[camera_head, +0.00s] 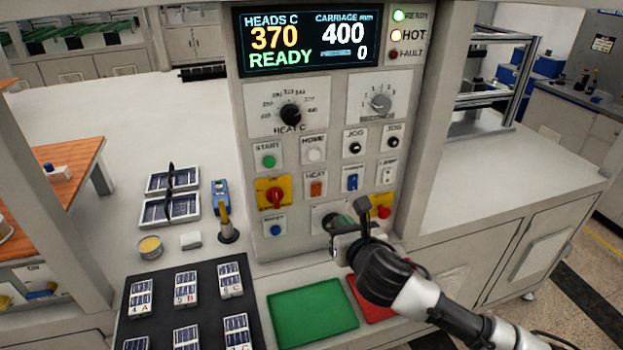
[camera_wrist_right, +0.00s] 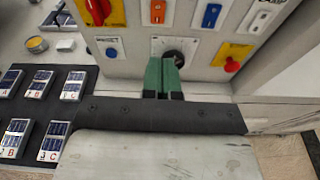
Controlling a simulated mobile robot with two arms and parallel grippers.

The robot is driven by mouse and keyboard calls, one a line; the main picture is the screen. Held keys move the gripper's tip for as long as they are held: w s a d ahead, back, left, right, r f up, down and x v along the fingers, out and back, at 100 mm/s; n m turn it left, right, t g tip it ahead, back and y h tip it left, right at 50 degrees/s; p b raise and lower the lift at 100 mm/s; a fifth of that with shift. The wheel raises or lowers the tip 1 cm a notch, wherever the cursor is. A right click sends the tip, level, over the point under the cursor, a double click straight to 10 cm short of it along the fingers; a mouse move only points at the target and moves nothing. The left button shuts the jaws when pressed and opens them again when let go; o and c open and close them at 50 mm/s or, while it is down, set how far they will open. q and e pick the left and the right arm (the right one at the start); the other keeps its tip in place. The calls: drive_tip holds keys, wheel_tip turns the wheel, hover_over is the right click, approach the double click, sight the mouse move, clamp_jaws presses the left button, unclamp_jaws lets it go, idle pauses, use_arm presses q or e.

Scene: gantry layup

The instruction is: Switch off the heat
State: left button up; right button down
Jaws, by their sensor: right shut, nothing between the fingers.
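The control panel's display (camera_head: 307,40) reads heads 370 C, READY, carriage 400 mm. The heat dial (camera_head: 291,114) is black, above left. My right gripper (camera_head: 345,219) is shut and empty, low at the panel, below the orange rocker. In the right wrist view its green fingertips (camera_wrist_right: 163,64) are in front of a dark round control (camera_wrist_right: 176,56); contact cannot be told. My left gripper is not in view.
A blue rocker (camera_head: 352,182), red rotary switch (camera_head: 274,197), green start button (camera_head: 268,161) and red button (camera_head: 384,212) crowd the panel. The green READY lamp (camera_head: 398,15) and amber HOT lamp (camera_head: 397,35) are lit. A green tray (camera_head: 313,316) lies below.

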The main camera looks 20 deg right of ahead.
sight(319, 185)
drive_tip(key=shift+s+d+r, duration=0.1)
drive_tip(key=shift+r, duration=0.3)
drive_tip(key=p+x, duration=0.1)
drive_tip(key=x, duration=0.3)
drive_tip(key=r+p+x, duration=0.1)
drive_tip(key=p+x, duration=0.1)
drive_tip(key=x, duration=0.3)
drive_tip(key=p+x, duration=0.1)
drive_tip(key=x, duration=0.3)
drive_tip(key=shift+w+r, duration=0.15)
drive_tip(key=shift+w, duration=0.45)
drive_tip(key=shift+w, duration=0.25)
drive_tip(key=shift+s, duration=0.35)
